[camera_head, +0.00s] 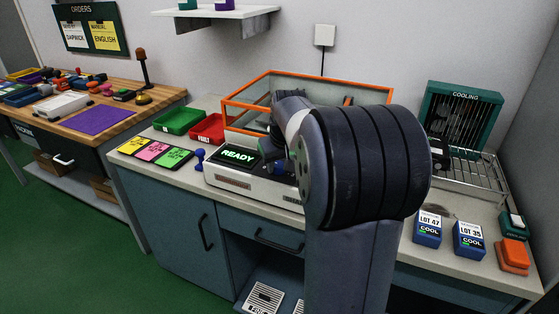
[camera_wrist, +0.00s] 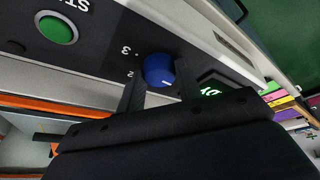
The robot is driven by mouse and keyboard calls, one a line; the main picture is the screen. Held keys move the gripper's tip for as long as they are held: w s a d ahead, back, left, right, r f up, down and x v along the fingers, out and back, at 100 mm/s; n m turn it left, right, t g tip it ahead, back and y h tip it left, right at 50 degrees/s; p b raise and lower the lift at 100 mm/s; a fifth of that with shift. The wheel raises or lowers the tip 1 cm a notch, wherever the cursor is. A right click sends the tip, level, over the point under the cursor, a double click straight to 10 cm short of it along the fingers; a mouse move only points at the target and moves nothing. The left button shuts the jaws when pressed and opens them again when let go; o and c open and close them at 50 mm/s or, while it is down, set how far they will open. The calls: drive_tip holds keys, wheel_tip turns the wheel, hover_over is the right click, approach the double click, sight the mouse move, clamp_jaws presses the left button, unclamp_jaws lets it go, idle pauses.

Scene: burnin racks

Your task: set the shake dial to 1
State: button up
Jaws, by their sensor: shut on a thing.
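The shake dial (camera_wrist: 158,68) is a round blue knob on the dark front panel of the machine, seen in the wrist view. A small white mark shows on its lower right part. The numbers 3 and 2 are printed to its left; a 1 is not visible. My gripper (camera_wrist: 158,75) has one black finger on each side of the dial and is shut on it. In the head view the machine (camera_head: 240,178) stands on the bench with a lit READY display (camera_head: 238,156). My arm hides much of its panel there.
A green start button (camera_wrist: 57,29) sits on the panel left of the dial. An orange-framed clear cover (camera_head: 250,90) rises behind the panel. A blue lever (camera_head: 199,156) is at the machine's left side. Blue lot boxes (camera_head: 428,228) stand on the bench at right.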

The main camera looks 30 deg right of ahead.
drive_tip(key=m+p, duration=0.1)
drive_tip(key=m, duration=0.1)
drive_tip(key=m+h+p, duration=0.1)
drive_tip(key=m, duration=0.1)
drive_tip(key=shift+w+a+r+g+h, duration=0.1)
drive_tip(key=shift+a+g+h, duration=0.1)
drive_tip(key=shift+g+h, duration=0.1)
drive_tip(key=m+g, duration=0.1)
drive_tip(key=m, duration=0.2)
drive_tip(key=m+h+p, duration=0.1)
drive_tip(key=m, duration=0.2)
drive_tip(key=shift+w+a+g, duration=0.1)
drive_tip(key=shift+w+g, duration=0.05)
drive_tip(key=shift+g, duration=0.25)
drive_tip(key=shift+m+h, duration=0.3)
drive_tip(key=o, duration=1)
drive_tip(key=shift+c, duration=0.2)
drive_tip(key=p+v, duration=0.1)
drive_tip(key=v, duration=0.9)
drive_tip(key=shift+r, duration=0.3)
drive_tip(key=shift+f, duration=0.1)
